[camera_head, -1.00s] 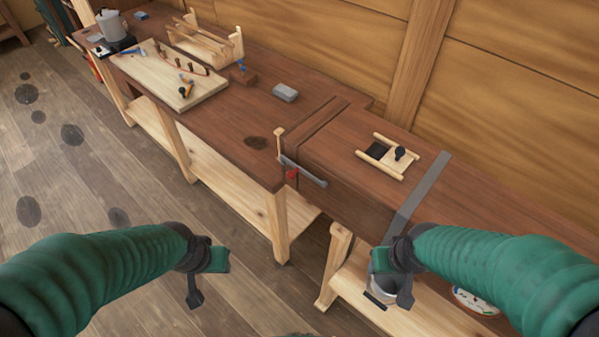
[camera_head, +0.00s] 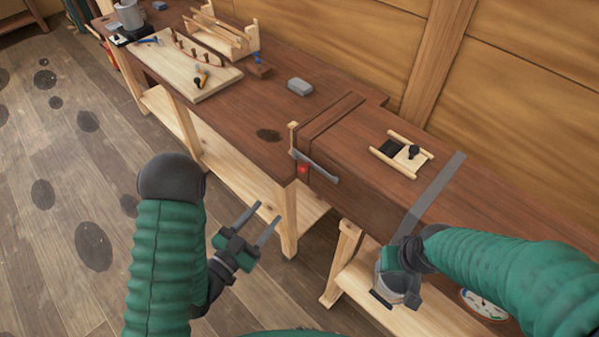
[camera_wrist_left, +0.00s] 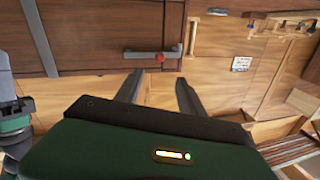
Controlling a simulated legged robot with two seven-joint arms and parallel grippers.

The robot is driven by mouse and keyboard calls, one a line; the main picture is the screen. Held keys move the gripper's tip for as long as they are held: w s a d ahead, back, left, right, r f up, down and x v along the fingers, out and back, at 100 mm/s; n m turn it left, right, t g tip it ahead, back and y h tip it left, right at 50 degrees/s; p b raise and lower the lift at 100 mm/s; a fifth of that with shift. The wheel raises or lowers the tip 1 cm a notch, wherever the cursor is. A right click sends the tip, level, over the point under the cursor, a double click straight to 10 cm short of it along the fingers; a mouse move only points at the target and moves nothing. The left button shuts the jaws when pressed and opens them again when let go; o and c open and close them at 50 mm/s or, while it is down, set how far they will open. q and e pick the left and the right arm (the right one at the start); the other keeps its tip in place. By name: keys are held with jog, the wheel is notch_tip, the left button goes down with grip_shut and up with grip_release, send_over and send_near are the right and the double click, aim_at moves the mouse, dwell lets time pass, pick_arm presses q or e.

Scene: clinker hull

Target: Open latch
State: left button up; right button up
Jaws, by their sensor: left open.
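A grey metal latch bar (camera_head: 318,168) with a red knob (camera_head: 303,170) sits on the front face of the dark wooden bench, below its top edge. In the left wrist view the bar (camera_wrist_left: 136,54) lies roughly level and the red knob (camera_wrist_left: 160,57) shows just beyond the gap between my fingers. My left gripper (camera_head: 268,211) is open and empty, in front of and lower than the latch, apart from it. Its fingers (camera_wrist_left: 160,77) point toward the latch. My right gripper (camera_head: 396,292) hangs low by the lower shelf; its fingers are not clear.
A bench leg (camera_head: 290,225) stands behind my left gripper. A round dial (camera_head: 484,304) sits at the lower right.

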pick_arm(q)
jog(key=p+x, duration=0.1)
jog(key=x, duration=1.5)
jog(key=shift+w+d+p, duration=0.2)
jog(key=shift+w+p, duration=0.1)
jog(key=shift+p, duration=0.1)
jog(key=shift+c, duration=0.5)
grip_shut()
